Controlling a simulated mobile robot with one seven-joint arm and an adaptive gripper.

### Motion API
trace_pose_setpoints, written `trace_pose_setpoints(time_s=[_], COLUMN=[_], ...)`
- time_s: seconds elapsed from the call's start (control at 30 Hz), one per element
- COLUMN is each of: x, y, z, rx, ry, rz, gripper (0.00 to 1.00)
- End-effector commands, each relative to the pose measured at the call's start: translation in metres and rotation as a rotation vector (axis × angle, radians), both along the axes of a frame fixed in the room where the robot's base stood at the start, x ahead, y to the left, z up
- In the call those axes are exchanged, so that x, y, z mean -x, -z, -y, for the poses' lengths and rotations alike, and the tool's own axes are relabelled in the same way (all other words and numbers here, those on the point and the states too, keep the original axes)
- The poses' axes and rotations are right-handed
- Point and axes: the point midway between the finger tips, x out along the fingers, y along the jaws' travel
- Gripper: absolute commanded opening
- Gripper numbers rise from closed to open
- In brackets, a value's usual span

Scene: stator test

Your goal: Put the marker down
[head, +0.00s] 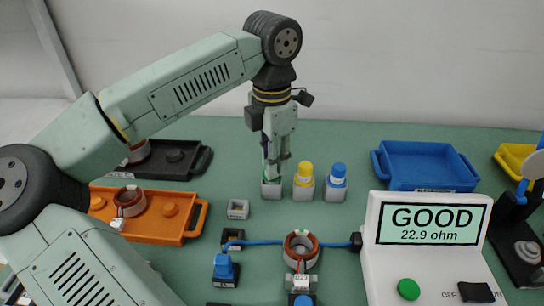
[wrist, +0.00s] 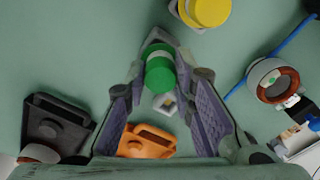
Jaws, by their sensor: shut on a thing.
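The green marker (wrist: 160,72) shows between my fingers in the wrist view, with its green cap end toward the camera and a pale band further along. My gripper (head: 276,172) points straight down and is shut on this marker. In the head view only slivers of the marker show between the fingers. A grey block holder (head: 271,190) is directly below my fingertips, and the marker's lower end is at or in it. I cannot tell how deep it sits.
Yellow (head: 304,172) and blue (head: 338,174) capped markers stand in grey holders close to the right. An empty grey holder (head: 238,209) is in front. An orange tray (head: 187,225) is at left, a blue tray (head: 425,168) at right. The tester (head: 428,245) reads GOOD, 22.9 ohm.

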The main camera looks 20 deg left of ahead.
Motion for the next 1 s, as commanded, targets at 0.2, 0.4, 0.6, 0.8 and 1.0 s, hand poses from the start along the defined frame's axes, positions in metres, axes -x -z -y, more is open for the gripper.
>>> trace_pose_setpoints(time_s=[0.2, 0.4, 0.6, 0.8, 1.0], x=[0.000, 0.000, 0.000, 0.000, 0.000], y=[0.003, 0.009, 0.008, 0.008, 0.008], z=[0.000, 0.000, 0.000, 0.000, 0.000], rx=[0.000, 0.000, 0.000, 0.000, 0.000], ry=[0.000, 0.000, 0.001, 0.001, 0.001], rz=[0.000, 0.000, 0.000, 0.000, 0.000], gripper=[0.00, 0.00, 0.34, 0.43, 0.43])
